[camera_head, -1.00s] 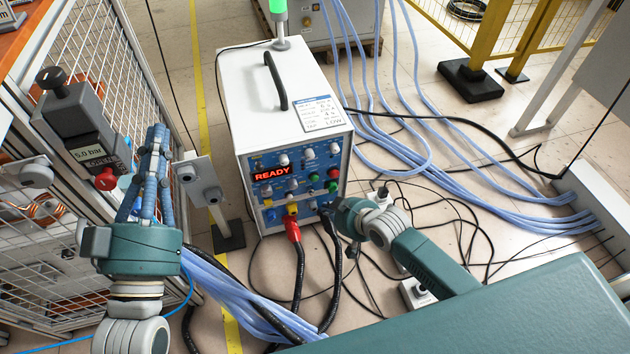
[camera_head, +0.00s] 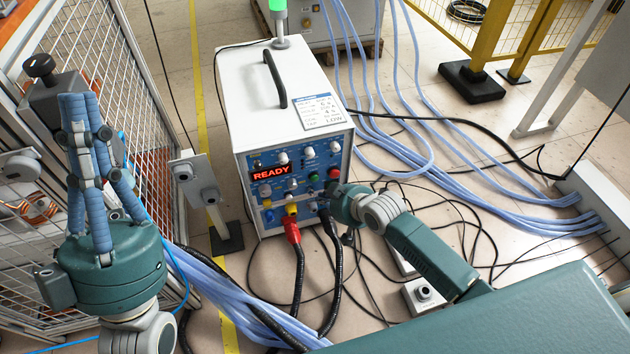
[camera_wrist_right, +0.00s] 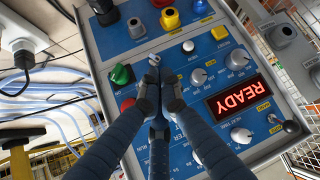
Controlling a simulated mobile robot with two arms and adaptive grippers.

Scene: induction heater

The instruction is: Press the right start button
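My left gripper (camera_head: 83,100) points up, fingers together and empty, before the caged cabinet.
The white heater (camera_head: 255,100) shows a red READY display (camera_head: 271,172) and a green lamp (camera_head: 278,6). Red and black plugs with thick cables leave its front. Pale blue hoses (camera_head: 470,170) and black cables cross the floor at the right. A yellow barrier stands behind.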

